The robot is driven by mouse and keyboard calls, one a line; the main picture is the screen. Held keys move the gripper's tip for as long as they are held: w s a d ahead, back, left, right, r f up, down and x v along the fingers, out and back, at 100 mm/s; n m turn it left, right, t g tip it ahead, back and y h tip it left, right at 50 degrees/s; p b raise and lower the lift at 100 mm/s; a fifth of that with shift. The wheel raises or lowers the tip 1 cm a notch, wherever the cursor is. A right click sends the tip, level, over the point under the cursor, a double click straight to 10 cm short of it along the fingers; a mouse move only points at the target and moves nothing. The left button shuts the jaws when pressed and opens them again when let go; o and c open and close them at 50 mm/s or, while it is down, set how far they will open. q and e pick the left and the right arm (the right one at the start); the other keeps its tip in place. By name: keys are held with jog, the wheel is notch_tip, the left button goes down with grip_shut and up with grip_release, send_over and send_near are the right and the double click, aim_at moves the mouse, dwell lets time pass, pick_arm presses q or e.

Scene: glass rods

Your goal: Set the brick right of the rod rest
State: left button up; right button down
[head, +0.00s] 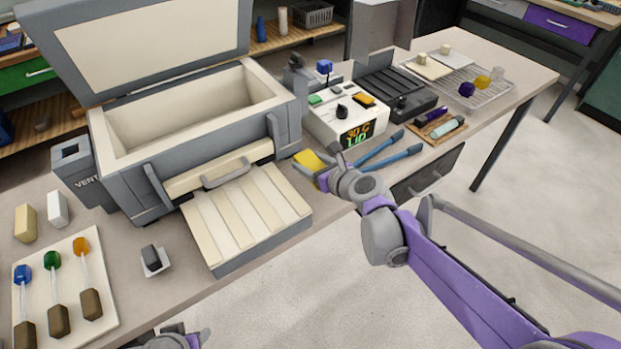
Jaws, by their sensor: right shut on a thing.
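A yellow block (308,161), which may be the brick, shows at the fingertips of my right gripper (326,175). The gripper is shut on it, beside the front of the controller box; its fingers are partly hidden by the wrist. A cream block (25,223) and a white block (58,209) stand at the far left of the bench. Below them a cream board, which looks like the rod rest (88,248), bears rods with blue, green and orange tips and brown handles. My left gripper (182,338) is only partly in view at the bottom edge; its fingers are unclear.
The open grey kiln (195,145) and its slatted front shelf (245,217) fill the bench's middle. A small dark block on a white tile (155,263) stands left of the shelf. Blue-handled tools (390,160) lie near my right wrist. A wire rack (483,88) stands farther right.

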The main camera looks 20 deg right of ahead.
jog(key=shift+f+b, duration=0.4)
jog(key=shift+f, duration=1.8)
jog(key=shift+f, duration=0.25)
jog(key=shift+c, duration=0.6)
grip_release()
jog(key=shift+r, duration=0.15)
jog(key=shift+s+r, duration=0.15)
jog(key=shift+r, duration=0.05)
jog(key=p+v, duration=0.2)
jog(key=v, duration=0.9)
jog(key=shift+s+d+r, duration=0.15)
jog(key=shift+s, duration=0.15)
